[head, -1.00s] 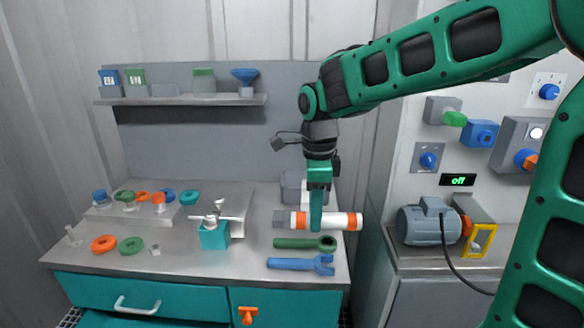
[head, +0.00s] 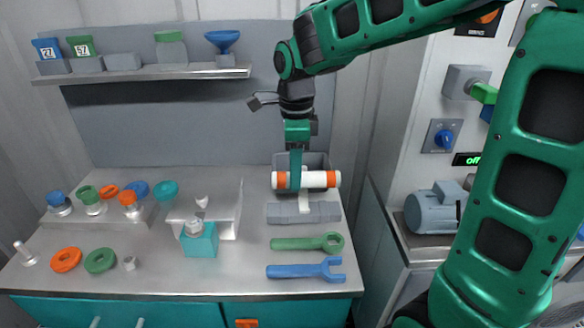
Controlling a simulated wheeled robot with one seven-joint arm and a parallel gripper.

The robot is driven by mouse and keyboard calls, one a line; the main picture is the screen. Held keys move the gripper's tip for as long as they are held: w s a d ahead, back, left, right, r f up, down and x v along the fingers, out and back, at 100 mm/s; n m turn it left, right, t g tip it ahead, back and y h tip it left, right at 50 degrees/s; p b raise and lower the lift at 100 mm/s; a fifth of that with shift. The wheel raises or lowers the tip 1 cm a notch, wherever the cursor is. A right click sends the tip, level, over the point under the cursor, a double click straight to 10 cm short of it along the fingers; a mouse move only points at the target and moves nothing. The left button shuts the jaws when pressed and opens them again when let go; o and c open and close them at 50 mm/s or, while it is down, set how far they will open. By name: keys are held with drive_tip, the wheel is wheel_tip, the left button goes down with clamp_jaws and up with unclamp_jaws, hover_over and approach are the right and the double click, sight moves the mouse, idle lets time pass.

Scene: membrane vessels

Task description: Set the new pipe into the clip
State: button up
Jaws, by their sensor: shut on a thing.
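The pipe (head: 318,179), white with orange bands, is held crosswise in my gripper (head: 295,182) over the back right of the bench. My gripper points down and is shut around the pipe left of its middle. A long grey block (head: 325,212) lies in front of and below the pipe. A small white piece (head: 304,204) shows just below the pipe, mostly hidden; whether it touches the pipe or is the clip, I cannot tell. No other clip is clear in view.
A grey bin (head: 318,159) stands behind the pipe. A green wrench (head: 300,244) and a blue wrench (head: 300,271) lie in front. A teal block (head: 199,241) with a metal fitting stands to the left. A shelf (head: 150,76) runs along the back wall.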

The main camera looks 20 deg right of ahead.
drive_tip(key=shift+s+a+f, duration=0.1)
drive_tip(key=shift+f, duration=3.25)
drive_tip(key=shift+f, duration=0.3)
drive_tip(key=o, duration=1.2)
drive_tip(key=shift+r, duration=0.1)
wheel_tip(320, 180, up, 11)
drive_tip(key=shift+f, duration=0.2)
